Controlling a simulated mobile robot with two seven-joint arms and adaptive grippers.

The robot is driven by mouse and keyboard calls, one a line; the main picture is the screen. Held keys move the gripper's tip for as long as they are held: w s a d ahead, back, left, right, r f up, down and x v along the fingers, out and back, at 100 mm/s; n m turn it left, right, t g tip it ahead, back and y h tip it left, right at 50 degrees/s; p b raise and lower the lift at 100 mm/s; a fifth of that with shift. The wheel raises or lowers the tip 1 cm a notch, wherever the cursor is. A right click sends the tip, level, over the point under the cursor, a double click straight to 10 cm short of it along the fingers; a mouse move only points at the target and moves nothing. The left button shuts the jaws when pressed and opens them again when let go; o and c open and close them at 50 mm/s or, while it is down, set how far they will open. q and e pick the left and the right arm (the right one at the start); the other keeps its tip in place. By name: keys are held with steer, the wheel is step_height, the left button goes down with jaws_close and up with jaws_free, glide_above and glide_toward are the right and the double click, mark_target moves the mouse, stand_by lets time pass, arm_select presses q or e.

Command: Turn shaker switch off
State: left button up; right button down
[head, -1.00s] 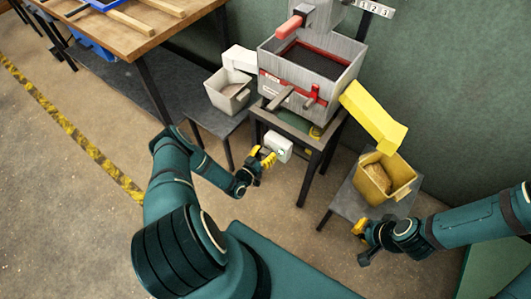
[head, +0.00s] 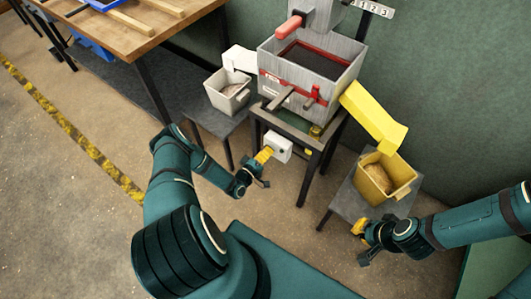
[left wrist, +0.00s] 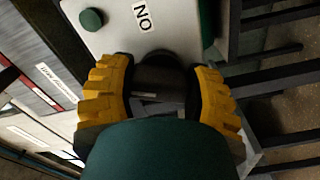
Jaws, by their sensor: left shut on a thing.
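The white switch box (head: 278,146) hangs at the front of the shaker's stand, with a small dark dot on its face. In the left wrist view its face (left wrist: 150,40) carries a label reading ON, upside down, and a dark green round button or lamp (left wrist: 91,18). My left gripper (head: 267,153) is at the box. In the left wrist view its yellow fingers (left wrist: 160,88) are shut on both sides of a black knob (left wrist: 158,75). The knob's pointer is hidden. My right gripper (head: 360,236) is by the small right table, away from the box; its fingers are too small to judge.
The grey shaker (head: 308,75) stands on a dark stand, with a yellow chute (head: 372,115) sloping to a yellow bin (head: 375,186) of grain. A light grey bin (head: 228,92) is on a low table at left. A wooden workbench (head: 130,38) is further left. Open floor surrounds my left arm.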

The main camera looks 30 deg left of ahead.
arm_select(q)
steer(key=n, duration=0.4)
steer(key=shift+s+n, duration=0.1)
steer(key=shift+n, duration=0.6)
steer(key=o, duration=1.2)
steer(key=s, duration=0.8)
steer(key=s+a, duration=0.1)
steer(key=s, duration=0.3)
steer(key=shift+w, duration=0.15)
